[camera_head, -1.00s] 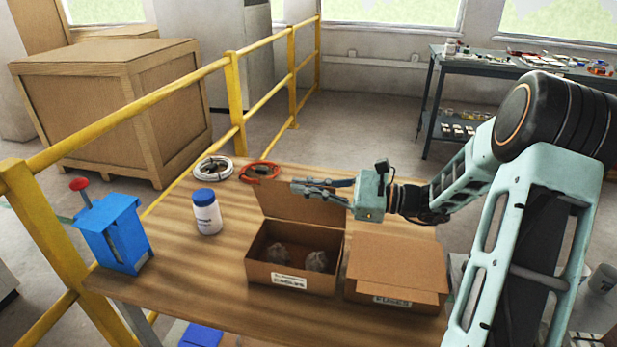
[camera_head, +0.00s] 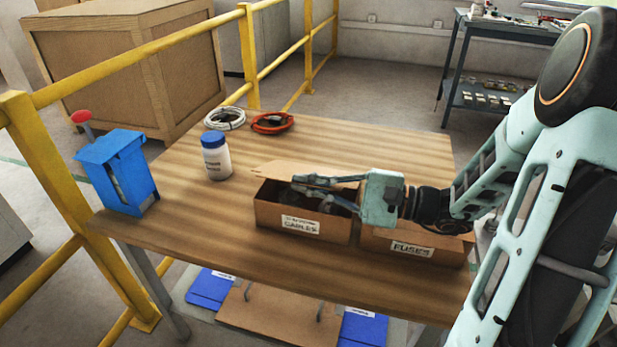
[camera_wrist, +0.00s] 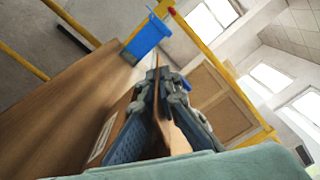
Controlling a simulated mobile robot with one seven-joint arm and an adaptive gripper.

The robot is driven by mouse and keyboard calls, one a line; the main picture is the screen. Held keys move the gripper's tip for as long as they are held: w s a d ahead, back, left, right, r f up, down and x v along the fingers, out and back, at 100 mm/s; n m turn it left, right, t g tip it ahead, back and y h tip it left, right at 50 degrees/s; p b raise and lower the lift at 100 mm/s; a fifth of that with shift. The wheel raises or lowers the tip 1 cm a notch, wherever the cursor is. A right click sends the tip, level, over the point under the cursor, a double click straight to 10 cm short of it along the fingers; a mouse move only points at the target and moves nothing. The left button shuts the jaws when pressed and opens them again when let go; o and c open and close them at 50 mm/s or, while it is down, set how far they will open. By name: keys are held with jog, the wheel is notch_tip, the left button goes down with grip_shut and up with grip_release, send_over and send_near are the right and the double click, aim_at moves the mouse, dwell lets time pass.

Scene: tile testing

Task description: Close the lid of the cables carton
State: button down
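The cables carton (camera_head: 283,218) is an open-topped brown box on the wooden table, with a white "CABLES" label on its front. Its lid (camera_head: 290,169) is hinged at the back and leans forward, partly lowered; the opening still shows below it. My gripper (camera_head: 299,184) reaches in from the right, with its fingers at the front edge of the lid above the opening. In the wrist view a brown panel, seemingly the lid (camera_wrist: 157,115), runs edge-on between the fingers (camera_wrist: 166,84). I cannot tell whether they clamp it. The dark contents are mostly hidden.
The fuses carton (camera_head: 412,250) stands just right, partly hidden under my arm. A white bottle with a blue cap (camera_head: 216,160), a white cable coil (camera_head: 225,118), a red coil (camera_head: 272,122) and a blue device (camera_head: 118,170) stand around. The table's front left is clear.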

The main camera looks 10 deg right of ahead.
jog(key=shift+s+a+f, duration=0.1)
jog(key=shift+s+f, duration=0.1)
jog(key=shift+f, duration=0.3)
jog(key=c, duration=2.2)
grip_release()
jog(key=v, duration=1.2)
jog(key=shift+a, duration=0.1)
